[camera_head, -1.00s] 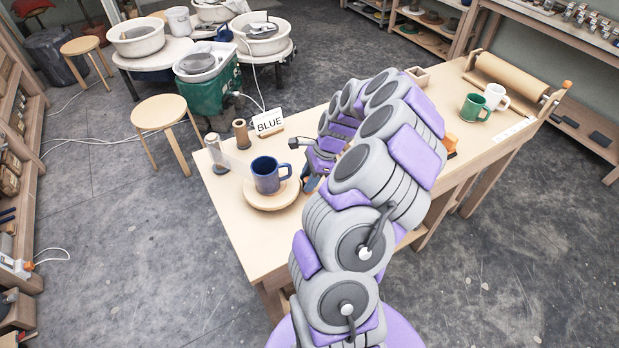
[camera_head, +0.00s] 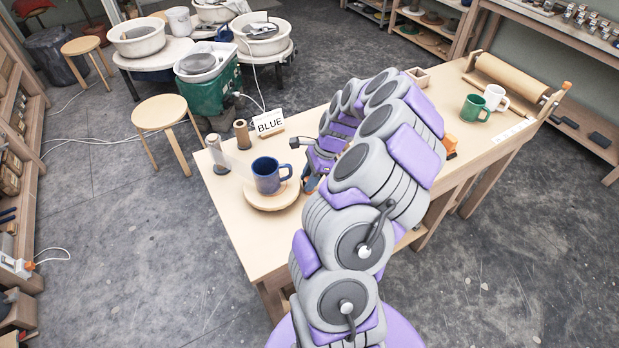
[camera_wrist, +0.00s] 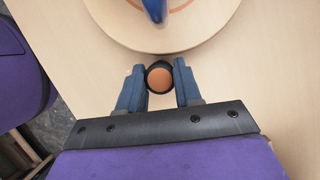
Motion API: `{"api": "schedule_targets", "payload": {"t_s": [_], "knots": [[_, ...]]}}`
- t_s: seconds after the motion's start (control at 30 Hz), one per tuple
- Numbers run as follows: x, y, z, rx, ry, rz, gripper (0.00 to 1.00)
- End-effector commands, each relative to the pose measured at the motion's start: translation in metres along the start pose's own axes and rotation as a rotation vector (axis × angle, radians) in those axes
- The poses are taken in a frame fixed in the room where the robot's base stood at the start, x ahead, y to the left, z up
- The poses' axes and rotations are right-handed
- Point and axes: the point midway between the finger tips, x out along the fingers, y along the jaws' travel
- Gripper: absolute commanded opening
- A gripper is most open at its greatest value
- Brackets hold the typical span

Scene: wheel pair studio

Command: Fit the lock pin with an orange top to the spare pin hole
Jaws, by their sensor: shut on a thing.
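The lock pin's round orange top (camera_wrist: 159,77) shows in the wrist view between the two blue fingers of my gripper (camera_wrist: 159,84). The fingers are shut on it, and a dark ring surrounds the orange. The pin's lower part is hidden beneath its top. In the head view my gripper (camera_head: 311,183) is over the near part of the table, just right of the blue mug's board, partly hidden by my arm. I cannot make out the spare pin hole in either view.
A blue mug (camera_head: 267,176) stands on a round wooden board (camera_head: 270,202), close to my gripper. A BLUE sign (camera_head: 269,123) and spools (camera_head: 242,135) stand behind it. Green (camera_head: 474,108) and white (camera_head: 496,97) mugs stand far right, beside a roll rack (camera_head: 510,76) with an orange-topped post.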

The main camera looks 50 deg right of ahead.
Motion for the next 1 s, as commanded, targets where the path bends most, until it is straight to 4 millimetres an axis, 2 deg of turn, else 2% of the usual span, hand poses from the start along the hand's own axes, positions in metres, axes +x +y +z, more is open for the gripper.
{"api": "schedule_targets", "payload": {"t_s": [1.0], "knots": [[-0.024, -0.001, 0.009, 0.001, 0.0, -0.001, 0.0]]}}
